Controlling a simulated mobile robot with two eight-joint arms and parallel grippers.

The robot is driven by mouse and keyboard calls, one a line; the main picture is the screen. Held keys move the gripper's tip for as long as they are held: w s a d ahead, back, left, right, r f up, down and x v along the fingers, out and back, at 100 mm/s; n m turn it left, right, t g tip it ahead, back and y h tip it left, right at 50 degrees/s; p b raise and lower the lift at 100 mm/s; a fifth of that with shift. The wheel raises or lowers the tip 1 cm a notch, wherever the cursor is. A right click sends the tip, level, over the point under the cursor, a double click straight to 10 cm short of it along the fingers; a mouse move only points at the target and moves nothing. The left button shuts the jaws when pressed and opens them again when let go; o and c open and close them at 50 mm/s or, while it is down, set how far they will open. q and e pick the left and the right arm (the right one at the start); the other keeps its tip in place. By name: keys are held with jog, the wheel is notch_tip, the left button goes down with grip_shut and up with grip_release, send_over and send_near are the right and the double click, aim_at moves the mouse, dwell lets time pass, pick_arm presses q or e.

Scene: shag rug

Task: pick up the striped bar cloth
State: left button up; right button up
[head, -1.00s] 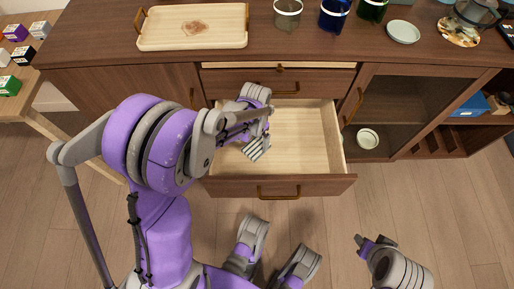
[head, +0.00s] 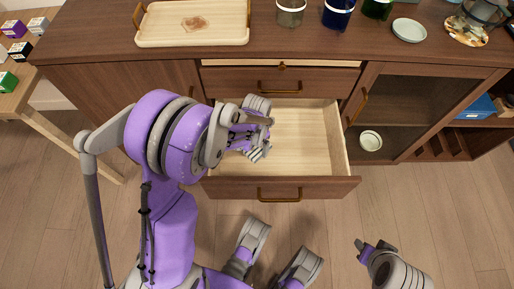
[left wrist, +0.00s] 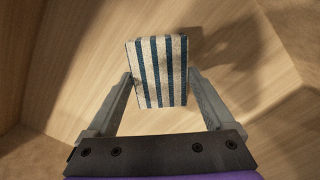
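The striped bar cloth (left wrist: 157,70), off-white with dark blue stripes and folded into a small rectangle, is in the open drawer (head: 308,140). In the left wrist view its near part lies between the fingers of my left gripper (left wrist: 161,76). The fingers are apart, one on each side; I cannot tell whether either touches it. In the head view my left arm reaches over the drawer's left part, and the gripper mostly hides the cloth. My right gripper (head: 374,246) is low at the right, over the floor, away from the drawer; its opening is unclear.
The drawer's right part is bare. The cabinet top above it holds a wooden tray (head: 193,22), several cups and a pale dish (head: 409,30). A bowl (head: 370,140) sits in the cabinet compartment to the right. A small side table (head: 50,110) stands at the left.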

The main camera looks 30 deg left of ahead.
aim_at(257, 148)
pick_arm(q)
jog(key=c, duration=0.5)
jog(key=shift+r, duration=0.1)
notch_tip(257, 148, up, 18)
jog(key=p, duration=0.5)
jog(key=o, duration=0.9)
jog(key=c, duration=0.6)
jog(key=shift+s, duration=0.1)
